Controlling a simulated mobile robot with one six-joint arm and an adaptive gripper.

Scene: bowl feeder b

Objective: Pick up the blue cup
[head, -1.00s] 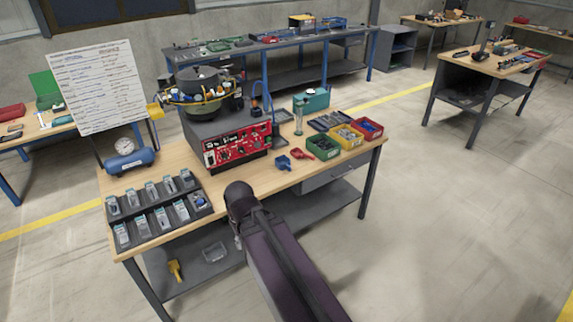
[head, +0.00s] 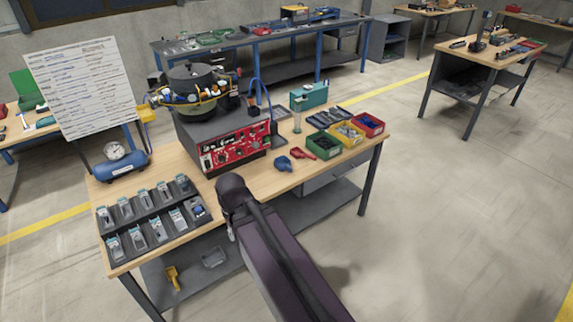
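A small blue cup-like piece (head: 283,163) lies on the wooden top of the near workbench (head: 262,184), close to its front edge and right of the red control panel. It is small, and its exact shape is hard to tell. A similar red piece (head: 301,153) lies just right of it. My dark purple arm rises from the bottom of the head view, and its rounded joint is in front of the bench, left of the blue piece. My gripper cannot be made out; it seems hidden behind or below the arm.
A bowl feeder (head: 190,92) stands behind the red control panel (head: 236,149). Green (head: 322,146), yellow (head: 346,134) and red (head: 370,124) bins stand to the right. A black tray with several compartments (head: 152,214) is at left. Bare wood lies in front of the blue piece.

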